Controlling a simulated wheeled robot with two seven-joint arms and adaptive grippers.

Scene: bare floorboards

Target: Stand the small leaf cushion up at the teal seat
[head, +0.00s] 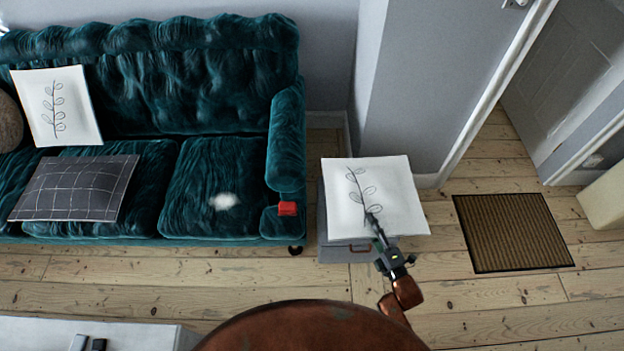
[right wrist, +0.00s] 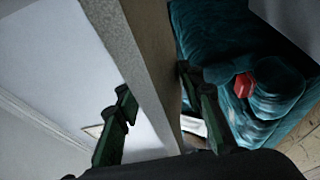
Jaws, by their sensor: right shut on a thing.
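The small leaf cushion (head: 390,188), white with a dark leaf sprig, is held by its near edge over a grey box-like stand to the right of the sofa. My right gripper (head: 374,222) is shut on it. In the right wrist view the cushion (right wrist: 150,60) runs edge-on between the two fingers (right wrist: 160,110). I cannot tell whether it touches the stand. The teal seat (head: 222,165) is the sofa's right-hand seat, with a small white patch on it. Another white leaf cushion (head: 75,115) leans against the sofa back at the left. My left gripper is not in view.
A dark checked cushion (head: 75,188) lies on the left seats. A red object (head: 287,208) is at the front of the sofa's right arm, also in the wrist view (right wrist: 243,85). The grey stand (head: 332,253) adjoins the sofa. A brown doormat (head: 513,232) lies right; floor ahead is clear.

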